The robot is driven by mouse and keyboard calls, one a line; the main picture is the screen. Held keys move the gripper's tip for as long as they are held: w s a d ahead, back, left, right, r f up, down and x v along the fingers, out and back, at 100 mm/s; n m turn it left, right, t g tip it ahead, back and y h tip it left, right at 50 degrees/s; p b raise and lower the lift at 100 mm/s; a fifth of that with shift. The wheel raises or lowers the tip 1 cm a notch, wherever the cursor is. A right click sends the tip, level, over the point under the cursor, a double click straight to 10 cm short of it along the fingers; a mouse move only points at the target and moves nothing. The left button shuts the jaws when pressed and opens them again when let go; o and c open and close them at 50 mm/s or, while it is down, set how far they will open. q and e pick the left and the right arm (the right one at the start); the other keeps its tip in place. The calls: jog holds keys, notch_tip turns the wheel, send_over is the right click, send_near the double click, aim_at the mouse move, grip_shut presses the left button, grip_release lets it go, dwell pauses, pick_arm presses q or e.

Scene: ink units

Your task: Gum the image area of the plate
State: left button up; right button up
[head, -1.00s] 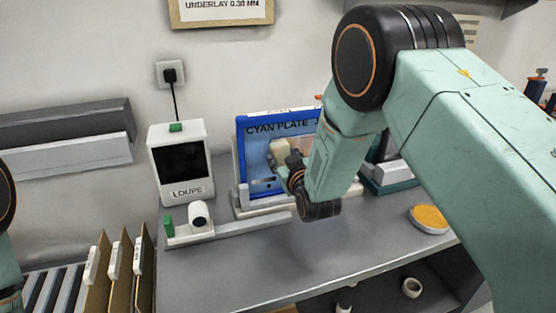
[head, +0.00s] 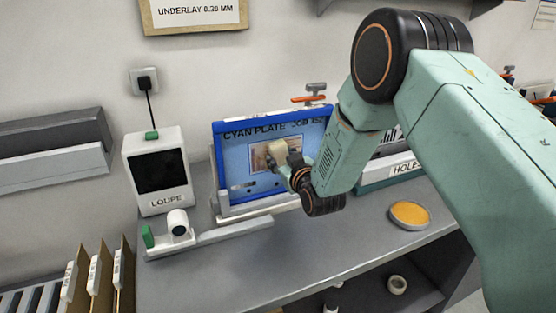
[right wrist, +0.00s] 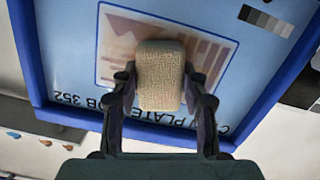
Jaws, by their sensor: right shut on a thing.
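The cyan plate (head: 235,165) stands upright, leaning back in its blue-edged holder on the bench. Its label reads "CYAN PLATE", and a framed image area shows on its face. It also shows in the right wrist view (right wrist: 65,55), upside down. My right gripper (head: 287,165) is shut on a beige sponge (head: 277,150). In the right wrist view the sponge (right wrist: 160,75) sits between the fingers (right wrist: 160,88) and covers part of the image area. I cannot tell whether it touches the plate. My left gripper is out of view.
A round dish with an orange top (head: 410,214) lies on the bench at right. A loupe display (head: 158,170) stands left of the plate, with a low rail (head: 225,234) in front. A box marked "HOLES" (head: 392,170) is right of the plate. Open bench lies in front.

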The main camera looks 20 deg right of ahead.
aim_at(300, 148)
jog(key=shift+d+r, duration=0.1)
jog(key=shift+d, duration=0.8)
jog(key=shift+w+d+r, duration=0.1)
jog(key=shift+d, duration=2.55)
